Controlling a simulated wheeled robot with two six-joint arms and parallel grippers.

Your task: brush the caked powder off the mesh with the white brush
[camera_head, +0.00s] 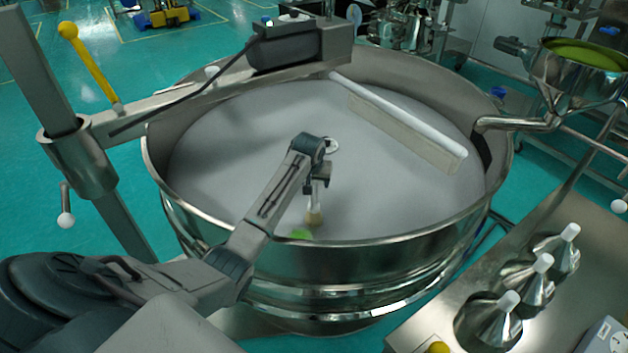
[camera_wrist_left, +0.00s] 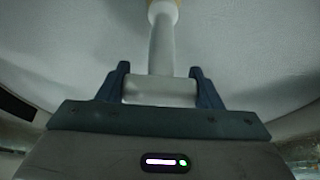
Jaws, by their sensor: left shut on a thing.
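The round sieve pan holds a wide pale grey mesh (camera_head: 240,150). A small bright green patch (camera_head: 301,235), which looks like caked powder, lies on the mesh close to the front rim. My left gripper (camera_head: 317,182) is over the front middle of the mesh, shut on the handle of the white brush (camera_head: 315,198). The brush points down, its tan bristles just behind and right of the green patch; I cannot tell whether they touch the mesh. In the left wrist view the brush handle (camera_wrist_left: 163,45) runs up from between the fingers (camera_wrist_left: 160,88). My right gripper is out of view.
A raised steel rim (camera_head: 400,248) surrounds the mesh. A white and beige bar (camera_head: 410,130) crosses its back right part. A beam with a motor (camera_head: 285,45) hangs over the back left. Several steel funnel-shaped vessels (camera_head: 535,285) stand on the right-hand table.

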